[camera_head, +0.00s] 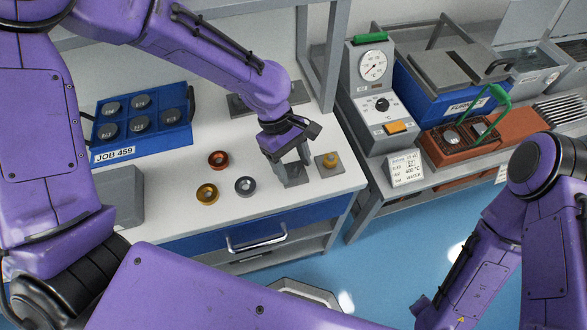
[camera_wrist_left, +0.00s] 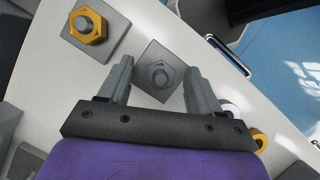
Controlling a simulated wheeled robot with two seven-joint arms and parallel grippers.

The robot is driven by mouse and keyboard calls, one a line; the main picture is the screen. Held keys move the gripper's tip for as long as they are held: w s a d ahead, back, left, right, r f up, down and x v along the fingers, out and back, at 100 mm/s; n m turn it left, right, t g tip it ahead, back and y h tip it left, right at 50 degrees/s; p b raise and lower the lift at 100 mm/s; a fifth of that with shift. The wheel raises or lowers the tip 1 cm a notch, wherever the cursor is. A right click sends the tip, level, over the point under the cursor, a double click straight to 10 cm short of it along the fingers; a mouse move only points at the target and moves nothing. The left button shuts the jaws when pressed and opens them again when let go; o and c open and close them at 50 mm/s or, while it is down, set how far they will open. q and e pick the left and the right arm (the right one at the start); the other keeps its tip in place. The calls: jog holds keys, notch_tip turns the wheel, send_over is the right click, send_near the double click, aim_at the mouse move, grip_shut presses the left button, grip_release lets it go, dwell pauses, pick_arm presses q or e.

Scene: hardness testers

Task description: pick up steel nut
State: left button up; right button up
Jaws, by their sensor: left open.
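The steel nut (camera_wrist_left: 160,74) is a grey hexagon around a stud on a square grey plate (camera_wrist_left: 150,53) in the left wrist view. My left gripper (camera_wrist_left: 158,66) is open, with one finger to each side of the nut; the picture does not show whether they touch it. In the head view my left gripper (camera_head: 292,162) points down over the grey plate (camera_head: 293,180), and the steel nut is hidden there. A brass nut (camera_wrist_left: 88,25) sits on its own plate beside it, also in the head view (camera_head: 330,159). My right gripper is outside the frames.
Copper (camera_head: 218,159), brass (camera_head: 207,194) and steel (camera_head: 245,186) rings lie left of the gripper on the white table (camera_head: 180,215). A blue tray (camera_head: 150,142) with grey pieces stands behind them. A tester (camera_head: 378,100) and furnace (camera_head: 440,85) stand on the right bench.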

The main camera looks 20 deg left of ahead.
pick_arm(q)
jog(key=shift+c, duration=0.3)
jog(key=shift+r, duration=0.1)
grip_shut()
